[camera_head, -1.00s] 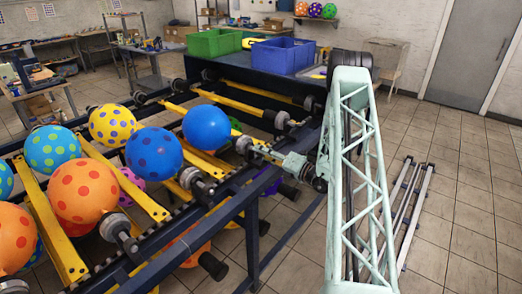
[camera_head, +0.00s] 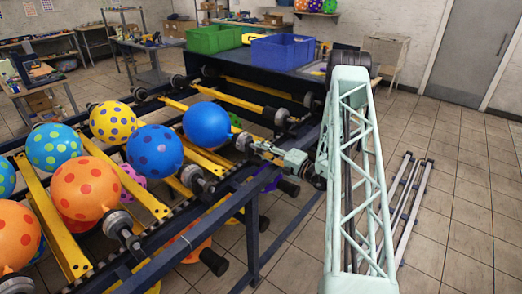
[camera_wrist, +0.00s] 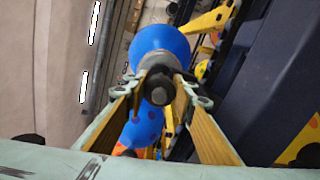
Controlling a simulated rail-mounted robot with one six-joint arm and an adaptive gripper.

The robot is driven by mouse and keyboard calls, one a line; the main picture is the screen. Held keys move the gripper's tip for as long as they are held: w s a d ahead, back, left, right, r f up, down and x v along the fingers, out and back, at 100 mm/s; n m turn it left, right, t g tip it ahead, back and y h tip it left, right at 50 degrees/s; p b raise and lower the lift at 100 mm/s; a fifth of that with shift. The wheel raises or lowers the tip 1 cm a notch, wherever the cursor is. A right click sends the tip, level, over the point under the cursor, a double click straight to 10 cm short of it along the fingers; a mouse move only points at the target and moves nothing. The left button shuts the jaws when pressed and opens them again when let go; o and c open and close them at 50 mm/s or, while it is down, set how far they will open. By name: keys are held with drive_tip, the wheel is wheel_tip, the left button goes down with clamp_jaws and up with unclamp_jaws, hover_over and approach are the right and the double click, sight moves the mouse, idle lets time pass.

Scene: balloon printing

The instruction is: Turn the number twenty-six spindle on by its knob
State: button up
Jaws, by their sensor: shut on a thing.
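In the head view, my gripper (camera_head: 250,145) is at the right rail of the balloon rack, beside a plain blue balloon (camera_head: 206,125). In the wrist view, my gripper (camera_wrist: 160,82) has its two yellowish fingers on either side of a round dark knob (camera_wrist: 160,92) and is shut on it. The knob sits at the end of a grey spindle hub (camera_wrist: 159,62), with the blue balloon (camera_wrist: 160,40) just beyond. No number is legible, so I cannot tell from a label which spindle this is.
An orange dotted balloon (camera_head: 85,188), a blue dotted balloon (camera_head: 154,151) and a yellow dotted balloon (camera_head: 113,122) sit on other spindles. A green bin (camera_head: 215,40) and a blue bin (camera_head: 282,54) stand behind. The tiled floor at right is mostly clear.

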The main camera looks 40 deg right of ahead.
drive_tip(key=o, duration=0.9)
drive_tip(key=shift+n+b, duration=0.3)
drive_tip(key=shift+n, duration=0.2)
